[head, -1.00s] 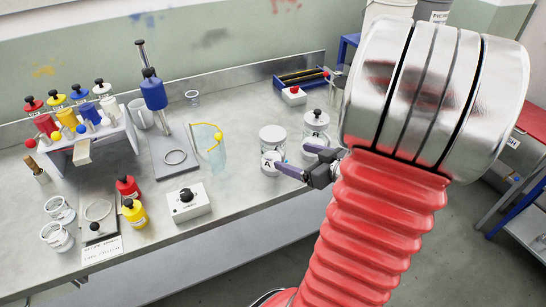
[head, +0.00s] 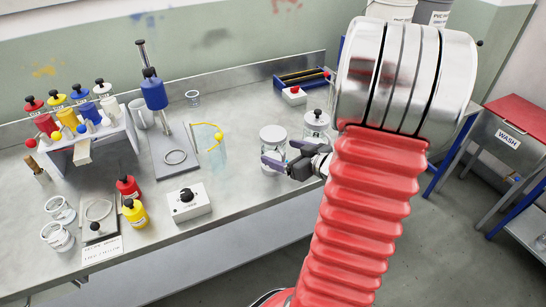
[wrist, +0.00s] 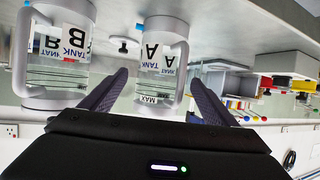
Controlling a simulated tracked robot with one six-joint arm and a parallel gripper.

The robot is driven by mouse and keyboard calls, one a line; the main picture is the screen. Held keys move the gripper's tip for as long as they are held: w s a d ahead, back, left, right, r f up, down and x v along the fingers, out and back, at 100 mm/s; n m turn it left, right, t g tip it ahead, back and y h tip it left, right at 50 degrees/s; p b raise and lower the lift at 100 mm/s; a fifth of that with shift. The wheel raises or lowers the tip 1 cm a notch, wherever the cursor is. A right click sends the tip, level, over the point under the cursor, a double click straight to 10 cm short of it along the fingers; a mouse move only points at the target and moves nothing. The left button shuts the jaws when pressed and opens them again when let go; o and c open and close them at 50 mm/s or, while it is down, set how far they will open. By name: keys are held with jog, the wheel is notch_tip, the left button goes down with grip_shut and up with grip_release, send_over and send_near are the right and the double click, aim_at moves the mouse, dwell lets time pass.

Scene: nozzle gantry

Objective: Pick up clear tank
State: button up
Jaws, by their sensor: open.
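Two clear tanks with white lids stand upright on the bench. Tank A (head: 272,136) is nearer and to the left in the head view; tank B (head: 316,122) stands behind it to the right, with a black knob on top. My gripper (head: 277,154) is open and empty at the near side of tank A, hiding its lower part. The wrist view is upside down. There, tank A (wrist: 161,53) shows ahead between the open finger tips, and tank B (wrist: 62,55) stands to the left, outside the fingers. I cannot tell whether a finger touches tank A.
A control box with a black knob (head: 187,202) and a stand with a blue body (head: 154,92) are left of the tanks. A translucent bluish panel (head: 209,148) with a yellow piece stands between. Colored bottles fill the rack at far left. The bench front edge is near my gripper.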

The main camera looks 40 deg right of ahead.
jog(key=x, duration=0.5)
jog(key=shift+c, duration=0.2)
dwell(0.3)
jog(key=shift+r, duration=0.1)
jog(key=c, duration=1.7)
